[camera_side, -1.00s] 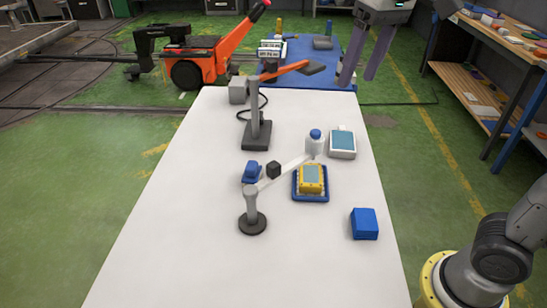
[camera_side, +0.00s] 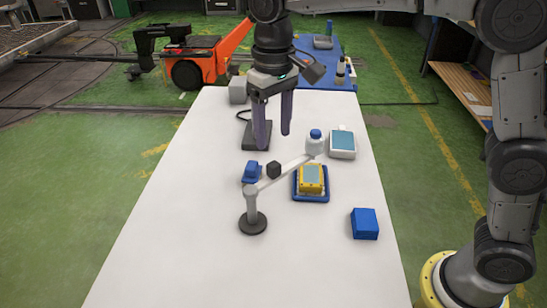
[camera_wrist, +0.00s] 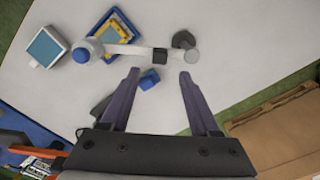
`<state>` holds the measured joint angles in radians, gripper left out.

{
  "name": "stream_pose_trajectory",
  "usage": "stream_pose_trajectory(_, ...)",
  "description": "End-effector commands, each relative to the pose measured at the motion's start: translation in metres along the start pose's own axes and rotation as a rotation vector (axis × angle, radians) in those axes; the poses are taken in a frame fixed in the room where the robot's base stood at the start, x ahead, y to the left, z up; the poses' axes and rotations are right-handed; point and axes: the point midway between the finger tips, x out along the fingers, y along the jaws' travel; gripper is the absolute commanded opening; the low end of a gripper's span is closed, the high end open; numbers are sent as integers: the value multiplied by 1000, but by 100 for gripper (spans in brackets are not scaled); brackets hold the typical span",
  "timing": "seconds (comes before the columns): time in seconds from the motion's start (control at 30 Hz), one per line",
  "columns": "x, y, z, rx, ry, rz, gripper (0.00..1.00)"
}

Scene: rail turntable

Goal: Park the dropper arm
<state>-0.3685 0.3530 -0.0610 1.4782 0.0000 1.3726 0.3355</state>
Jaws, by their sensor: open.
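The dropper arm (camera_side: 285,173) is a pale bar on a grey post with a dark round base (camera_side: 252,222). It reaches right and back from the post, with a white bottle with a blue cap (camera_side: 315,143) at its far end. A black block (camera_side: 274,169) sits partway along the bar. The bar also shows in the wrist view (camera_wrist: 128,50). My gripper (camera_side: 273,142) is open and empty, fingers pointing down, behind the bar in the side view. In the wrist view the black block lies ahead, between the lines of the fingers (camera_wrist: 158,75).
A yellow device (camera_side: 312,178) sits on a blue tray (camera_side: 311,199) by the bar's bottle end. A blue piece (camera_side: 252,172) lies left of the black block. A white device (camera_side: 342,143) and a blue box (camera_side: 364,223) stand right. The table's front left is clear.

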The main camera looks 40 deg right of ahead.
Motion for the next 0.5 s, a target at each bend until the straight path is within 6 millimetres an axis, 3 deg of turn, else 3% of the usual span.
stream_pose_trajectory(0.2, 42, 0, 0, 0, -3, 1, 62)
stream_pose_trajectory(0.5, 72, 0, 0, 0, 0, 0, 62)
